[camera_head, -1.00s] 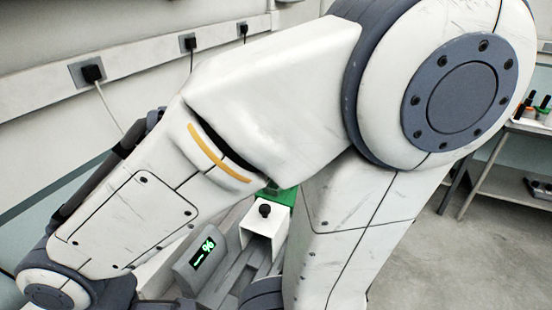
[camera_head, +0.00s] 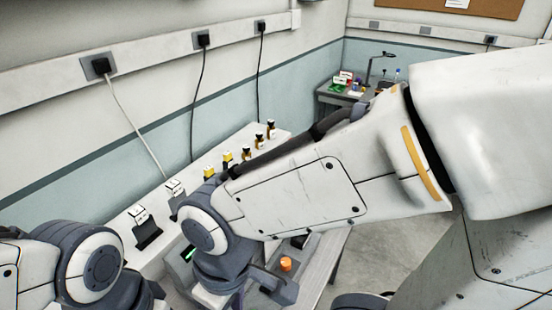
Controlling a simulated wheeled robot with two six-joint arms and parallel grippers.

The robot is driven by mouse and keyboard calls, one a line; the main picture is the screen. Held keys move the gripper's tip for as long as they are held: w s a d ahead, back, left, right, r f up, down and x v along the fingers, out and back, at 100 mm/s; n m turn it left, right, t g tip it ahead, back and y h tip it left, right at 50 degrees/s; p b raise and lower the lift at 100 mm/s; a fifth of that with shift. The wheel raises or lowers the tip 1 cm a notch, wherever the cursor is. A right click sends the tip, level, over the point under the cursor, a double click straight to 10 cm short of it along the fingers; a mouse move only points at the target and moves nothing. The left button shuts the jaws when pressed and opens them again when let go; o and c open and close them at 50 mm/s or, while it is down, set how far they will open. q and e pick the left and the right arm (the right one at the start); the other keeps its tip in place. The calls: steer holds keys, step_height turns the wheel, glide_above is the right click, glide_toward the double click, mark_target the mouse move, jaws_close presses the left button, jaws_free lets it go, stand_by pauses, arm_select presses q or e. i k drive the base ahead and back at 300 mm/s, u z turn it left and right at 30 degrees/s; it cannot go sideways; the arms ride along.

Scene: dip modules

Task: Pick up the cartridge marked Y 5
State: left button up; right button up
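I cannot make out a cartridge marked Y 5; any markings are too small to read. Two dark holders with white labelled tops, a nearer one (camera_head: 146,228) and a farther one (camera_head: 175,190), stand on the ledge along the wall. Several yellow-topped pieces (camera_head: 228,161) and small dark bottles (camera_head: 271,130) stand farther along it. My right arm crosses the middle from the right and bends down at its wrist over the bench. My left arm shows at the lower left. Neither arm's fingertips can be seen, and my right arm hides much of the bench.
An orange knob (camera_head: 286,264) and a small green display (camera_head: 188,254) show on the bench below my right arm. A back table (camera_head: 335,98) holds small coloured items and a lamp. Open floor (camera_head: 385,250) lies right of the bench. Cords hang from the wall sockets.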

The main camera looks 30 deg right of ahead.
mark_target(229, 161)
steer(key=z, duration=0.45)
steer(key=k, duration=0.5)
steer(key=z, duration=1.5)
steer(key=i, duration=1.85)
steer(key=u, duration=3.25)
steer(key=i, duration=0.5)
steer(key=z, duration=0.1)
